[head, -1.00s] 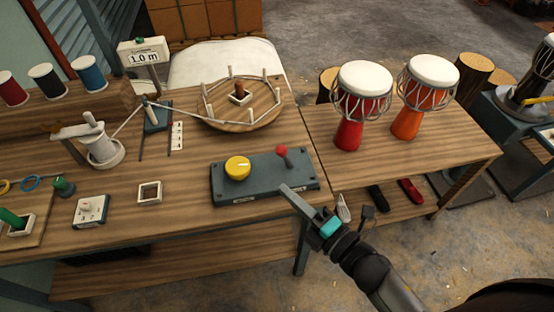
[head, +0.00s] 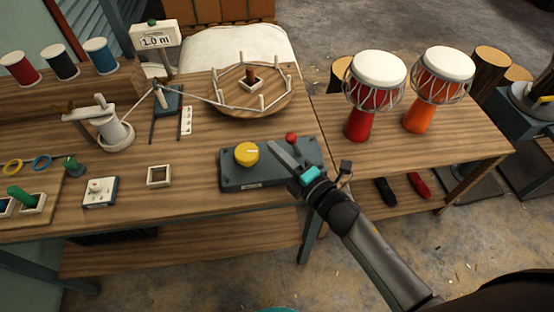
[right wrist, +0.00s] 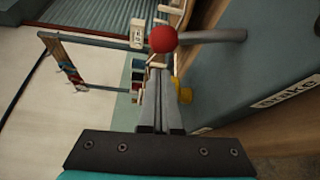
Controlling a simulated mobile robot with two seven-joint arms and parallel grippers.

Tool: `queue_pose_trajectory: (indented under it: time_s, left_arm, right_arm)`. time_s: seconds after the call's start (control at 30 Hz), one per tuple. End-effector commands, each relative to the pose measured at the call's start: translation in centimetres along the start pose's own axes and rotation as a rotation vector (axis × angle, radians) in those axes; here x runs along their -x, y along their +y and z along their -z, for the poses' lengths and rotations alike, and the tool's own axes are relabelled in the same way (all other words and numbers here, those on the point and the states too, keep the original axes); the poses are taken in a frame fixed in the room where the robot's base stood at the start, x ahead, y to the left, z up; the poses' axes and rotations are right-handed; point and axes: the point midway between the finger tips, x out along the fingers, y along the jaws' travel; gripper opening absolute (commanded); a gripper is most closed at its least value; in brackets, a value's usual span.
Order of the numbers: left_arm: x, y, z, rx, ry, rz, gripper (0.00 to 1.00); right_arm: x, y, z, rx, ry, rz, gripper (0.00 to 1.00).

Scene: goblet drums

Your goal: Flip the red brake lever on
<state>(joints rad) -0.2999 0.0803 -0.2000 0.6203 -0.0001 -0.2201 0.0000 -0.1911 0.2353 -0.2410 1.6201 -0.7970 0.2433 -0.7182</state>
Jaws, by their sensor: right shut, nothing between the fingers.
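The red-knobbed brake lever (head: 291,137) stands on the right part of a dark grey control box (head: 236,182). The box also carries a yellow knob (head: 246,153). My right gripper (head: 273,147) is shut and empty, its fingers over the box, between the yellow knob and the lever in the picture. It hides most of the lever's shaft in the head view. In the right wrist view the red ball (right wrist: 163,39) and grey shaft (right wrist: 215,36) show just beyond the shut fingertips (right wrist: 157,72). I cannot tell whether they touch. My left gripper is not in view.
A round wooden disc with pegs (head: 248,104) lies behind the box. Two goblet drums, red (head: 357,125) and orange (head: 418,117), stand on the right bench. A small square frame (head: 159,177) lies left of the box. Bare tabletop (head: 195,205) surrounds the frame.

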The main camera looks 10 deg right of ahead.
Motion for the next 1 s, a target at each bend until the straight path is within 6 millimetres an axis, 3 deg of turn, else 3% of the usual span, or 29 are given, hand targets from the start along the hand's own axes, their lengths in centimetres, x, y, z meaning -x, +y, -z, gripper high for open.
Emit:
queue_pose_trajectory:
  time_s: [0.23,1.0]
  left_arm:
    - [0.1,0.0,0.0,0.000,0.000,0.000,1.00]
    - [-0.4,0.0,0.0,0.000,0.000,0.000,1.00]
  right_arm:
    - [0.7,0.0,-1.8,-0.001,0.002,-0.001,0.00]
    - [1.0,0.2,-2.3,-0.059,0.001,-0.032,0.00]
